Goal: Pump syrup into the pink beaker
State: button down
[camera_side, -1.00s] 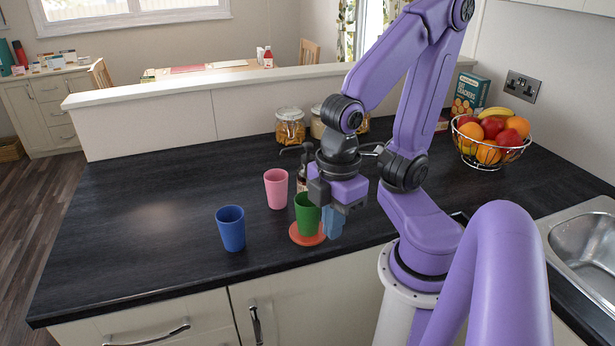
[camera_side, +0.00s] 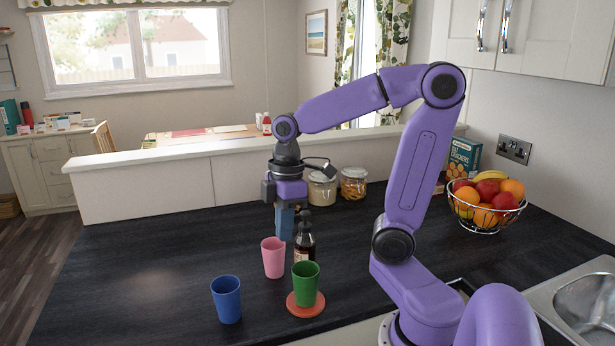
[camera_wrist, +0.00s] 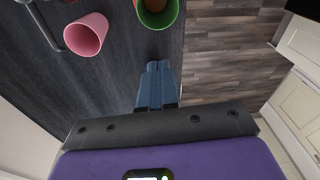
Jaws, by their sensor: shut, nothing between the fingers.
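The pink beaker (camera_side: 273,257) stands upright on the dark worktop; it also shows in the wrist view (camera_wrist: 86,35). The dark syrup bottle (camera_side: 304,246) with a black pump head (camera_side: 304,216) stands just right of and behind it. A green beaker (camera_side: 306,283) stands in front of the bottle on a red coaster (camera_side: 293,303); in the wrist view the green beaker (camera_wrist: 158,14) shows something brown inside. A blue beaker (camera_side: 227,300) stands at front left. My gripper (camera_side: 284,238) points down with its blue fingers shut and empty, left of the pump head; its fingertips show in the wrist view (camera_wrist: 158,66).
Glass jars (camera_side: 322,188) stand at the back by the low partition (camera_side: 160,190). A fruit basket (camera_side: 484,208) and a crackers box (camera_side: 462,160) are at the right, near the sink (camera_side: 580,300). The worktop's left part (camera_side: 130,270) is clear.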

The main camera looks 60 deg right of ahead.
jog(key=w+d+r, duration=0.3)
jog(key=d, duration=0.5)
jog(key=r+m+t, duration=0.1)
jog(key=r, duration=0.1)
send_over(307, 212)
jog(key=shift+d+f, duration=0.1)
jog(key=shift+d, duration=0.05)
jog(key=shift+f, duration=3)
jog(key=shift+f, duration=0.1)
jog(key=shift+f, duration=0.8)
jog(key=r, duration=0.1)
jog(key=s+d+r, duration=0.1)
jog(key=r, duration=0.1)
jog(key=shift+s+d, duration=0.2)
